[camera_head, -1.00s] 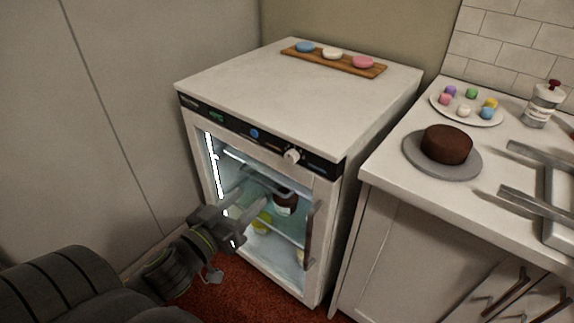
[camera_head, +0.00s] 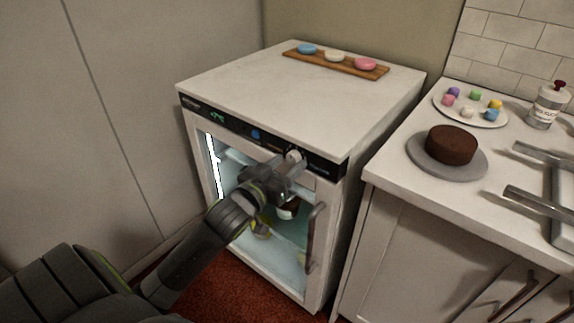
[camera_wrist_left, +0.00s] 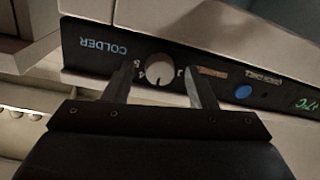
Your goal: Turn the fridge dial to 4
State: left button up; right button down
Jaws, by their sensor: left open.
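The fridge (camera_head: 190,135) is a white cabinet with a glass front and a black control strip. Its white round dial (camera_head: 295,155) is near the right end of the strip. My left gripper (camera_head: 293,165) is at the dial, open. In the left wrist view, the dial (camera_wrist_left: 158,70) sits between the two spread fingers of my left gripper (camera_wrist_left: 159,68), with a gap on each side. Upside-down "COLDER" lettering and small numbers including 4 and 5 show near the dial. I cannot tell for certain which number it points to. My right gripper is not in view.
A vertical handle (camera_head: 313,238) is on the fridge front. A wooden board (camera_head: 347,64) with colored discs lies on top. The counter on the right holds a chocolate cake (camera_head: 452,144), a plate of small sweets (camera_head: 470,119) and a metal frame (camera_head: 560,205).

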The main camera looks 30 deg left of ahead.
pick_arm(q)
jog(key=shift+w, duration=0.3)
jog(key=shift+c, duration=0.5)
jog(key=c, duration=0.9)
jog(key=shift+o, duration=0.2)
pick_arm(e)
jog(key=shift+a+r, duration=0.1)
